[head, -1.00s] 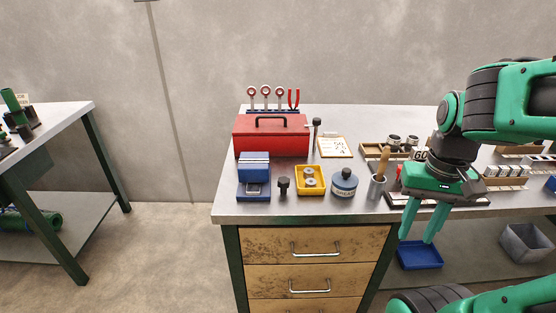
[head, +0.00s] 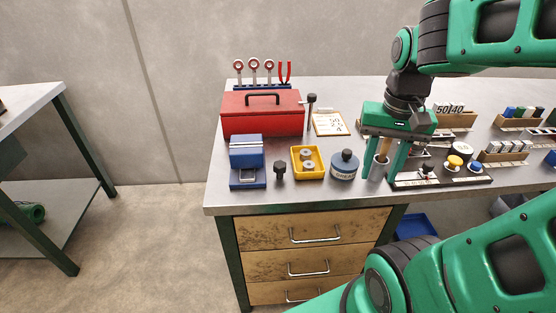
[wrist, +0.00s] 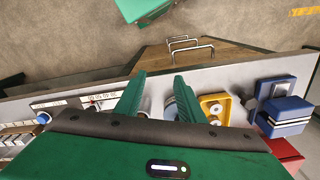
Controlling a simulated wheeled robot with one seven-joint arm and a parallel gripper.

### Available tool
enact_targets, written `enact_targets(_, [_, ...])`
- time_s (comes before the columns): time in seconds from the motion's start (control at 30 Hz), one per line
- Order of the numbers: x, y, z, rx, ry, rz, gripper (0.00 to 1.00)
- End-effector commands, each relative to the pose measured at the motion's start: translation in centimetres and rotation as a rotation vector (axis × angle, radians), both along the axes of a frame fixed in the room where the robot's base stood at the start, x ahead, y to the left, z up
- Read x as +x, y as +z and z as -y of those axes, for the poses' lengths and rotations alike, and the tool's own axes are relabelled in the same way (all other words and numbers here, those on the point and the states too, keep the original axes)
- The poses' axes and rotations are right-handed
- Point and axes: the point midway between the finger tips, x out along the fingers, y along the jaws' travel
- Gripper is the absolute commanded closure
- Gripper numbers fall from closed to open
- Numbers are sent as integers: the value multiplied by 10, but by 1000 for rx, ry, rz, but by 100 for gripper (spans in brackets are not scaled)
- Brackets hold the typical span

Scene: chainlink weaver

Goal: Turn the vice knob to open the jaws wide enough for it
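The blue vice (head: 246,150) stands at the left front of the bench, and it also shows at the right of the wrist view (wrist: 289,112). My gripper (head: 379,178) is open, fingers pointing down, well to the right of the vice, around or in front of the cup with the wooden-handled brush (head: 383,152). In the wrist view my gripper (wrist: 158,80) has nothing visible between its fingertips.
A yellow tray (head: 308,173) with metal rings and a grease tin (head: 344,165) stand between the vice and my gripper. A red toolbox (head: 262,115) is behind the vice. Drawer handles (head: 315,236) stick out below the bench's front edge. Parts racks (head: 505,158) fill the right side.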

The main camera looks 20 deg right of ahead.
Motion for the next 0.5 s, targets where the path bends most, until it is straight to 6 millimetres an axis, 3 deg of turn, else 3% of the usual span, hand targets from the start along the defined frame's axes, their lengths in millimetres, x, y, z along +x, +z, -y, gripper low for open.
enact_targets(0.03, [26, 7, -10, -6, -18, 0, 64])
enact_targets(0.2, [106, 25, -63, -3, -122, 17, 64])
enact_targets(0.33, [150, 32, -110, 15, -187, 24, 64])
enact_targets(0.5, [177, 34, -149, 36, -240, 23, 64])
